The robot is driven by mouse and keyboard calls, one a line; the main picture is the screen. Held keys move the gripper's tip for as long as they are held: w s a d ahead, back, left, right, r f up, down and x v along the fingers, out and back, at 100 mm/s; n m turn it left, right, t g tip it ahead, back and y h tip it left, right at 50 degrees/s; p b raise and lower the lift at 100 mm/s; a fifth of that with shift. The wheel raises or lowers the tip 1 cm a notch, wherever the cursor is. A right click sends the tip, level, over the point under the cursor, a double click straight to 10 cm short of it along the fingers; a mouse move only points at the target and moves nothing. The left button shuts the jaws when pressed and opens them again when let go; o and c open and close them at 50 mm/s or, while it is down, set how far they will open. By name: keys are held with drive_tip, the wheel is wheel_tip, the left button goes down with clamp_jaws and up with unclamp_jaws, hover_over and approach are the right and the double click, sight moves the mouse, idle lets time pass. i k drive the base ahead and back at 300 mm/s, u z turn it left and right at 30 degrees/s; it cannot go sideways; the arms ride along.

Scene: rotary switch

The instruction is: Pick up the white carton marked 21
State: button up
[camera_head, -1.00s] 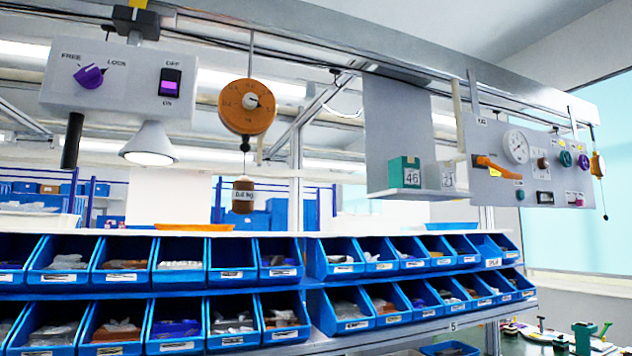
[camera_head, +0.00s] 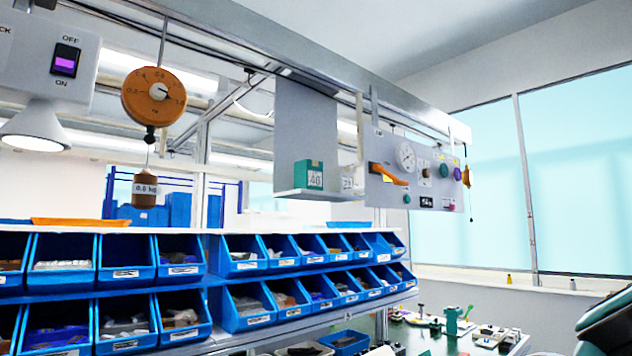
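The white carton (camera_head: 351,182) stands at the right end of a small grey hanging shelf (camera_head: 305,195), under the overhead rail. Its mark is small and hard to read now; a second ago it looked like 21. A green box (camera_head: 309,175) with a white number label stands just left of it on the same shelf. The grey control panel to the right comes close to the carton's right side in the picture.
The grey panel (camera_head: 415,178) carries an orange lever (camera_head: 388,174), a gauge and knobs. An orange dial scale (camera_head: 153,95) with a hanging weight (camera_head: 145,190) is at left. Blue bins (camera_head: 240,257) fill racks below. A dark object (camera_head: 608,325) is cut off at lower right.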

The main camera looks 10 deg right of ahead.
sight(340, 178)
drive_tip(key=u, duration=0.1)
drive_tip(key=i, duration=1.05)
drive_tip(key=z, duration=0.05)
